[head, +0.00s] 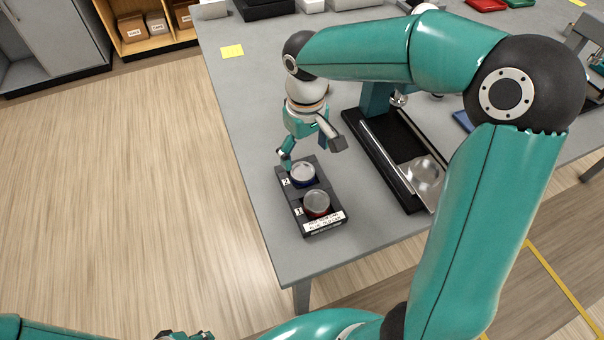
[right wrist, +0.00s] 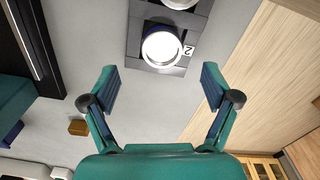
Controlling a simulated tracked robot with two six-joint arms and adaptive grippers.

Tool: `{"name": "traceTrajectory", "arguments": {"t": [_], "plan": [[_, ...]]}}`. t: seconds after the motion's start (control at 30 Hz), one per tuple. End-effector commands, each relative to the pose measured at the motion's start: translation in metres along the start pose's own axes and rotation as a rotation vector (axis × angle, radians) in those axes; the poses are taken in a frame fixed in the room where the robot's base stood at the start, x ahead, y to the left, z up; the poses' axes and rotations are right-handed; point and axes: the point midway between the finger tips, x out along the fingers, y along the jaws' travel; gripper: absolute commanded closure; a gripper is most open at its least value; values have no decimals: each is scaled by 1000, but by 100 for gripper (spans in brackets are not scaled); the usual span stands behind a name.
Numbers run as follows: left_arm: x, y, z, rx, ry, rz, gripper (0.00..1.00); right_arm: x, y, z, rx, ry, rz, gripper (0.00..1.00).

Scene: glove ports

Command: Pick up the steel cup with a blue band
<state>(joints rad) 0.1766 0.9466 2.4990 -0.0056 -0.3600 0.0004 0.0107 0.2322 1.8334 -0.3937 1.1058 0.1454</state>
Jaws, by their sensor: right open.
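The steel cup with a blue band (head: 303,176) stands in the slot marked 2 of a dark holder (head: 323,184) near the table's front left edge. In the right wrist view the cup (right wrist: 162,47) shows from above, beyond the fingertips and about centred between them. My right gripper (head: 308,153) is open and empty, above and just behind the cup, apart from it. Its two fingers (right wrist: 160,88) are spread wide in the right wrist view. A piece of my left gripper (head: 185,335) shows at the bottom edge of the head view, mostly cut off.
A similar cup with a red band (head: 317,204) stands in slot 1, in front of the blue-banded one. A black-based fixture (head: 385,150) stands right of the holder. A yellow note (head: 232,51) lies at the back left. Table surface left of the holder is clear.

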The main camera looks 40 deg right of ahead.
Motion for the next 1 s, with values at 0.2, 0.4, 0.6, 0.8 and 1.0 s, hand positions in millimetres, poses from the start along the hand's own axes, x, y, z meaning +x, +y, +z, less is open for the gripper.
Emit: {"name": "traceTrajectory", "arguments": {"t": [0.2,0.4,0.6,0.8,1.0], "plan": [[-2,0,0,0,0,0,60,14,0,0,0,0,0,13],[-10,4,0,0,0,0,60,36,-2,-4,0,-5,-1,13],[-12,4,0,0,0,0,60,60,-2,-6,1,-3,-1,13],[-12,4,0,0,0,0,60,64,-2,-6,1,1,-1,13],[-12,4,0,0,0,0,60,64,-2,-6,1,1,0,34]]}}
